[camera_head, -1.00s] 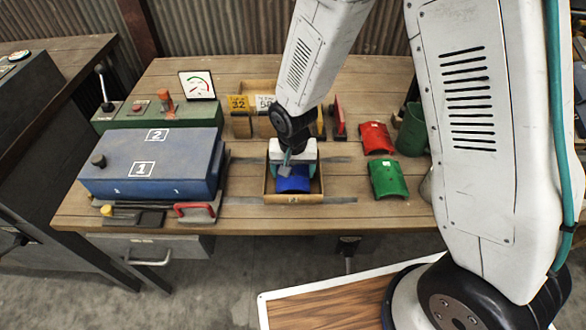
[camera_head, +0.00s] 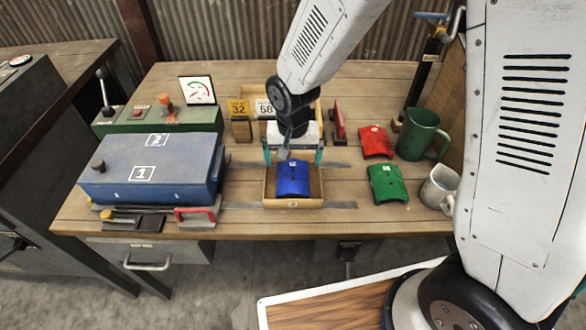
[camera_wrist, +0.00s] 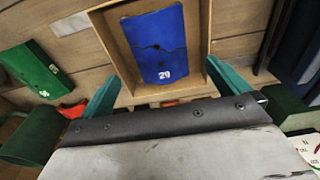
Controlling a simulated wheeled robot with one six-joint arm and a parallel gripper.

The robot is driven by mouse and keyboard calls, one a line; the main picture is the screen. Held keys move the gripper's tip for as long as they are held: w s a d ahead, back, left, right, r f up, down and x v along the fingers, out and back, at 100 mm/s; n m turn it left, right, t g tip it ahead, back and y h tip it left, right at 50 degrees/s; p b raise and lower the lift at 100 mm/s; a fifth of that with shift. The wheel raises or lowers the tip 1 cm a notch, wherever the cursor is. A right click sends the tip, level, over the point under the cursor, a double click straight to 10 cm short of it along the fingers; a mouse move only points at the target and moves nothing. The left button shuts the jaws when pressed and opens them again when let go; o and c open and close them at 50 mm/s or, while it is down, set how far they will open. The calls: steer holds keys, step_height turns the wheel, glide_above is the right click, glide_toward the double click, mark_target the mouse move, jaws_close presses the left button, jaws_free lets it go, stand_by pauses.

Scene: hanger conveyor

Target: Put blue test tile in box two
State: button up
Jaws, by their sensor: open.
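The blue test tile (camera_head: 293,179) is a curved piece lying in a small open wooden box (camera_head: 293,204) at the middle front of the workbench. The box's front label is too small to read for certain. In the wrist view the blue tile (camera_wrist: 158,45) sits between the walls of the wooden box (camera_wrist: 110,55). My gripper (camera_head: 292,160) is above and just behind the tile, with its green fingers spread wide. In the wrist view my gripper (camera_wrist: 165,90) is open and empty, the tile lying beyond the fingertips.
A red tile (camera_head: 375,141) and a green tile (camera_head: 388,183) lie right of the box. A green mug (camera_head: 418,135) and a grey mug (camera_head: 438,188) stand farther right. A blue case (camera_head: 150,170) marked 1 and 2 fills the left.

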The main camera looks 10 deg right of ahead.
mark_target(293, 177)
steer(key=s+d+r, duration=0.2)
steer(key=d+r, duration=0.1)
steer(key=r, duration=0.3)
steer(key=s+d+r, duration=0.2)
steer(key=d+r, duration=0.1)
steer(key=r, duration=0.4)
steer(key=s+d+r+n, duration=0.1)
steer(key=s+d+r, duration=0.4)
steer(key=s, duration=0.4)
steer(key=s+d+r+n, duration=0.1)
steer(key=s+d+r, duration=0.4)
steer(key=s, duration=0.4)
steer(key=shift+s+r, duration=0.35)
steer(key=shift+d, duration=0.1)
